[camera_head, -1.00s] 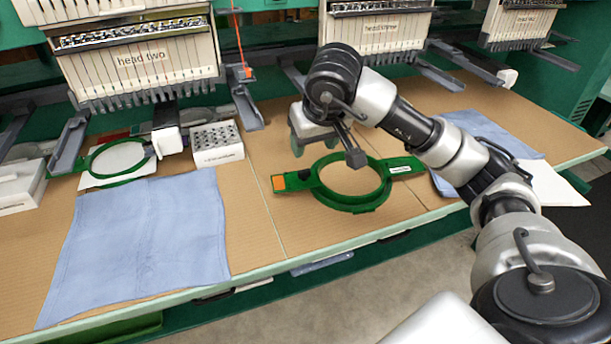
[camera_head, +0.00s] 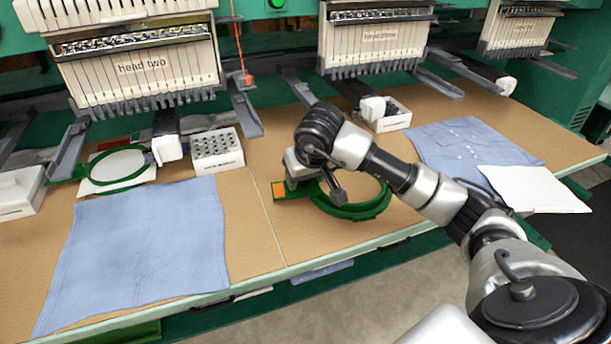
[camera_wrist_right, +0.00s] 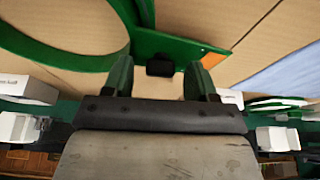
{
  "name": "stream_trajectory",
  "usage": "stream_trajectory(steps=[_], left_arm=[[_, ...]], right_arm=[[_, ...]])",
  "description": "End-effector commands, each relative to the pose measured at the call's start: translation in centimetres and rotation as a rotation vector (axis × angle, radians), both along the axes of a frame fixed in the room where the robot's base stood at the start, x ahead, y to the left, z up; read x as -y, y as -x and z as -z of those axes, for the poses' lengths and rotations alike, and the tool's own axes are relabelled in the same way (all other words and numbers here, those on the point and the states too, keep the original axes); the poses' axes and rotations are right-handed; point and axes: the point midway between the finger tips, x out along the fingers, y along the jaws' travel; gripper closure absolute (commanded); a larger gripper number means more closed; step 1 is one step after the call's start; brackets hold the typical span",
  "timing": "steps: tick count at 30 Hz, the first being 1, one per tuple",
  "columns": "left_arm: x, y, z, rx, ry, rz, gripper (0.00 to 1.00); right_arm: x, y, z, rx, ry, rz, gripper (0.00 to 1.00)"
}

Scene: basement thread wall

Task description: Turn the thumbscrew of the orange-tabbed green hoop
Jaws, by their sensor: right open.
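The green hoop (camera_head: 352,212) lies flat on the table at the centre, its orange tab (camera_head: 279,190) at its left end. The hoop (camera_wrist_right: 185,42) and tab (camera_wrist_right: 214,60) also show in the right wrist view. A dark block, apparently the thumbscrew (camera_wrist_right: 160,66), sits on the hoop's edge between the fingertips in that view; contact cannot be told. In the head view my arm hides it. My right gripper (camera_head: 301,186) is open over the hoop's left part; its two green fingers also show in the wrist view (camera_wrist_right: 160,76). My left gripper is out of view.
A second green hoop (camera_head: 86,165) is under head two at the left. Blue cloth (camera_head: 135,250) lies front left, another blue cloth (camera_head: 465,145) with a white sheet (camera_head: 530,188) at right. Trays of bobbins (camera_head: 218,150) stand behind. Brown table is bare beside the hoop's left end.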

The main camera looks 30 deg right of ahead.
Motion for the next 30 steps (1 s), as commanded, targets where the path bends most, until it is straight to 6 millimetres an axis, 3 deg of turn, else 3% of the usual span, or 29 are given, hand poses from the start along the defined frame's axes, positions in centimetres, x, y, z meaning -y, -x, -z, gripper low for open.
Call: stream_trajectory(steps=[1, 11, 23, 30], left_arm=[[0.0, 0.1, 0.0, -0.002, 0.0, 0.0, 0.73], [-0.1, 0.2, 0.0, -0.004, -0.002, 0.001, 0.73], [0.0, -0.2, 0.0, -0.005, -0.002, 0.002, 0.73], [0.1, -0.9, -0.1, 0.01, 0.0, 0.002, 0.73]], right_arm=[[0.0, 0.0, 0.0, 0.0, 0.0, 0.0, 0.43], [0.0, 0.0, 0.0, 0.0, 0.0, 0.0, 0.92], [-0.1, -0.1, -0.1, 0.0, 0.001, 0.189, 0.93], [-0.1, 0.0, 0.0, 0.0, -0.001, 0.209, 0.93]])
